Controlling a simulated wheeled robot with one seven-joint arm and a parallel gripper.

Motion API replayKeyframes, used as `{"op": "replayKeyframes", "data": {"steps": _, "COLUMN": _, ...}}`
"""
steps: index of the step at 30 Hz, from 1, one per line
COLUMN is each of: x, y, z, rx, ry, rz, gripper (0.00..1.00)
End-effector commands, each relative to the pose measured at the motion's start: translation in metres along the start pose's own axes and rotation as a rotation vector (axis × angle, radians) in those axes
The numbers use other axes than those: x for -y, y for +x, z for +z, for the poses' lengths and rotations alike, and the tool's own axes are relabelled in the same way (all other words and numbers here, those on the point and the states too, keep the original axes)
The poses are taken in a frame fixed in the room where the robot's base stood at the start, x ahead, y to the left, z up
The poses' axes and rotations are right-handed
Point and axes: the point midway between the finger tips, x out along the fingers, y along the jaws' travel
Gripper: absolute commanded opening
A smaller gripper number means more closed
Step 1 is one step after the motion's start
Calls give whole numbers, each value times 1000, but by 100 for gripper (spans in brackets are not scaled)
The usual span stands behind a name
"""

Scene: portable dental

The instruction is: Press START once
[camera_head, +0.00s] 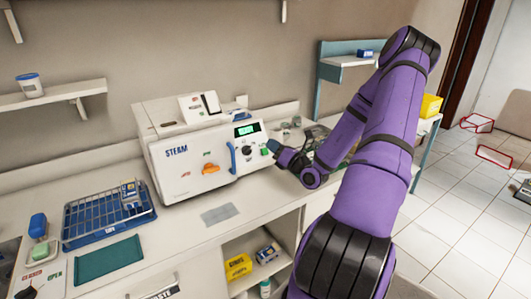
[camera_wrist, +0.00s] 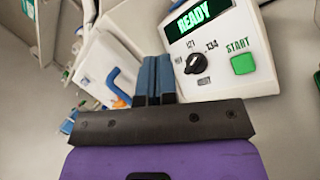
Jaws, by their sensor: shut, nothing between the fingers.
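The white steam sterilizer (camera_head: 190,158) stands on the counter, marked STEAM. Its green START button (camera_wrist: 243,63) shows in the wrist view at right, below and right of the lit display (camera_wrist: 190,22) reading READY. A black dial (camera_wrist: 195,63) marked 121 and 134 sits left of the button. My gripper (camera_wrist: 155,60) is shut and empty, its blue fingers together left of the dial in the picture. In the head view my gripper (camera_head: 274,147) is at the sterilizer's right front, by the START button (camera_head: 265,152). I cannot tell whether it touches the panel.
A blue wire basket (camera_head: 108,215) and a green cloth (camera_head: 108,259) lie on the counter at left. A grey sheet (camera_head: 220,213) lies before the sterilizer.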

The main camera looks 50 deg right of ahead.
Motion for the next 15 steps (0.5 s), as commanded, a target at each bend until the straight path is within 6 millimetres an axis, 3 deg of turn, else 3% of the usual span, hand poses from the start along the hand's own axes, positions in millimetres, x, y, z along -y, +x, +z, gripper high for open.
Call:
{"op": "replayKeyframes", "data": {"steps": 3, "x": 25, "y": -14, "z": 2, "rx": 66, "ry": 53, "rz": -88, "gripper": 0}}
{"op": "replayKeyframes", "data": {"steps": 6, "x": 37, "y": -20, "z": 3, "rx": 100, "ry": 78, "rz": -132, "gripper": 0}}
{"op": "replayKeyframes", "data": {"steps": 15, "x": 44, "y": -25, "z": 3, "rx": 122, "ry": 93, "rz": -161, "gripper": 0}}
